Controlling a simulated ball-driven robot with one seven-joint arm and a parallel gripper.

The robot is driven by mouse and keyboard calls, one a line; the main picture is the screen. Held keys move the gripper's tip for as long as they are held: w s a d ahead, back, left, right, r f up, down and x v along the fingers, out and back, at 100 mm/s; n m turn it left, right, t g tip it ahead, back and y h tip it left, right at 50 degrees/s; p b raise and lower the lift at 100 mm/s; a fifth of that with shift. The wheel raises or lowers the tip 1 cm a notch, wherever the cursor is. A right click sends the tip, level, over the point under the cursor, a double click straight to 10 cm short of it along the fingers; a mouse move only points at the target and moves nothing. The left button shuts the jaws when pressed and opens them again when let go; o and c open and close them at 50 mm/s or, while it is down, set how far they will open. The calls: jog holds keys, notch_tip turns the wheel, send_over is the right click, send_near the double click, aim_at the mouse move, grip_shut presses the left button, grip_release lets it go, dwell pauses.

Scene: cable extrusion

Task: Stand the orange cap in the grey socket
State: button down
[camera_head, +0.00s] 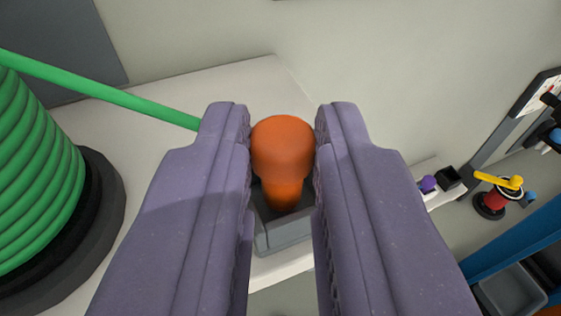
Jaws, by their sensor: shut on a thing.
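The orange cap (282,150) has a rounded wide top and a narrower lower part. It is between the two purple fingers of my gripper (283,140), which are shut on its wide top. The grey socket (285,237) is a square block on the pale table, below and behind the cap in the camera head view. The cap's narrow end overlaps the dark opening of the socket in the picture. I cannot tell whether its tip is inside the opening or just above it. The fingers hide both sides of the socket.
A large spool of green cable (38,170) stands on the pale table (165,215) at the left, its cable (110,93) running behind my left finger. At the right are a purple piece (428,184), a black box (448,177), a red spool (493,201) and a grey bin (512,293).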

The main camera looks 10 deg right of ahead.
jog(key=shift+f, duration=0.25)
dwell(0.4)
jog(key=c, duration=0.9)
grip_release()
jog(key=v, duration=0.7)
jog(key=shift+s+r, duration=0.1)
jog(key=shift+s, duration=0.3)
jog(key=shift+o, duration=0.3)
jog(key=o, duration=0.8)
